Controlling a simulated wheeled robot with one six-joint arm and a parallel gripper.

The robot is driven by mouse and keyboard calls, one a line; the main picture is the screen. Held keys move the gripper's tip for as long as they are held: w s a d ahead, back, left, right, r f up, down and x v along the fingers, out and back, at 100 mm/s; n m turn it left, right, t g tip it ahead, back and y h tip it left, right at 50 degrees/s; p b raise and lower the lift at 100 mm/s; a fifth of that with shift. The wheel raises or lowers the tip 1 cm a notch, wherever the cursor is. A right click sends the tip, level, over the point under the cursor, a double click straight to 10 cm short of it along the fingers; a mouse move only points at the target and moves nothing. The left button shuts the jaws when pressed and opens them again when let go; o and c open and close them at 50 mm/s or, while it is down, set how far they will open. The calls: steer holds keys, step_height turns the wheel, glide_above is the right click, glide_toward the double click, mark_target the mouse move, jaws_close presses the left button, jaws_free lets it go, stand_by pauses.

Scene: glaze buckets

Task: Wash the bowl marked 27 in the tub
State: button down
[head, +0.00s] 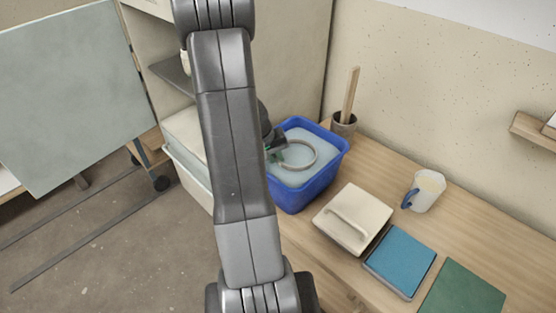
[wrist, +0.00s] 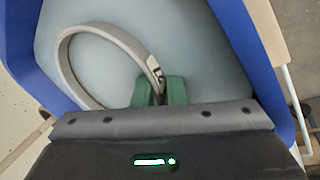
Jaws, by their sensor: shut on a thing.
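The blue tub (head: 312,192) stands on the wooden table and holds pale blue-grey liquid. A grey-beige bowl (head: 316,153) sits in it, its rim showing as a ring at the liquid's surface; its lower part is hidden. In the wrist view, the bowl's rim (wrist: 128,45) carries a small dark mark on a pale patch beside my fingers, too small to read surely. My gripper (head: 279,154) is shut on the near side of the rim, its green fingers (wrist: 160,92) over the liquid. The tub's wall (wrist: 238,35) shows around it. My arm covers part of the head view.
Right of the tub are a lidded cream box (head: 345,222), a mug (head: 425,190), a blue slab (head: 400,260) and a green mat (head: 462,293). A dark pot (head: 344,127) with a wooden stick stands behind the tub. A pale bin (head: 190,180) is at its left.

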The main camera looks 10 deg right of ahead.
steer(key=shift+a, duration=0.3)
steer(key=shift+d+f+b, duration=0.1)
steer(key=shift+d+b, duration=0.2)
steer(key=shift+d, duration=0.45)
steer(key=shift+a, duration=0.15)
steer(key=shift+a+b, duration=0.3)
steer(key=shift+a, duration=0.25)
steer(key=shift+d, duration=0.3)
steer(key=shift+d, duration=0.4)
